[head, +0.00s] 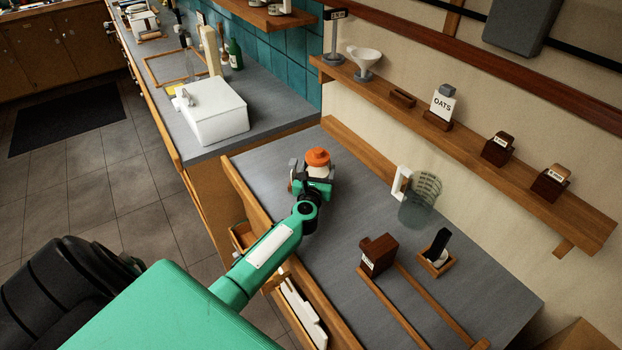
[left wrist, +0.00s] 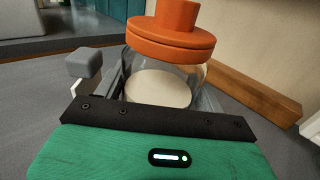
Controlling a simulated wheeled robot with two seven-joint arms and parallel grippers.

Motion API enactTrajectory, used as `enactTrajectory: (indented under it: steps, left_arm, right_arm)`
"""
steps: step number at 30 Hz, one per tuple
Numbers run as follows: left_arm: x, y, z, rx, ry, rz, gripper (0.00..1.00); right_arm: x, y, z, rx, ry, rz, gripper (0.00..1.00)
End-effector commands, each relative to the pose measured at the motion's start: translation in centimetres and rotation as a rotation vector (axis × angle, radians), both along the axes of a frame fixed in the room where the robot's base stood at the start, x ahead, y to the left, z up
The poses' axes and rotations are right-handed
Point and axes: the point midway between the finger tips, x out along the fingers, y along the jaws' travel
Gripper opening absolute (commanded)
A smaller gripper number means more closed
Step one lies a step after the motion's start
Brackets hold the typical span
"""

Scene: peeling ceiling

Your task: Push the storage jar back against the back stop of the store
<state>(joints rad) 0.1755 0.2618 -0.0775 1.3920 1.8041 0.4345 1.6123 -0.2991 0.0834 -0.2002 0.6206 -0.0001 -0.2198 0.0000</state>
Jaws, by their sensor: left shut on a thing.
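The storage jar (head: 318,171) is clear glass with an orange lid and pale contents. It stands upright on the grey worktop near its far left corner, and shows large in the left wrist view (left wrist: 172,42). My left gripper (head: 313,178) is shut on the jar's body from the near side, below the lid. The jar's lower part is partly hidden by the gripper. The back stop, a wooden strip (left wrist: 250,95), runs along the wall behind the jar; in the head view (head: 345,137) a gap of worktop shows between them. My right gripper is not in view.
A clear measuring jug (head: 420,203) stands right of the jar. A dark wooden block (head: 377,254) and a small wooden holder (head: 436,260) stand nearer, beside wooden rails. A wall shelf (head: 480,145) overhangs the back. A white box (head: 212,111) sits on the left counter.

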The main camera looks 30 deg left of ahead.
Motion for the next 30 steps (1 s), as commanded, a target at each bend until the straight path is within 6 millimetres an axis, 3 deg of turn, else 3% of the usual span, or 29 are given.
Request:
enactTrajectory:
  steps: [30]
  left_arm:
    - [6.6,-2.8,0.0,-0.001,-0.001,-0.001,0.43]
  right_arm:
    - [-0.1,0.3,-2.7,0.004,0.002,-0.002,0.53]
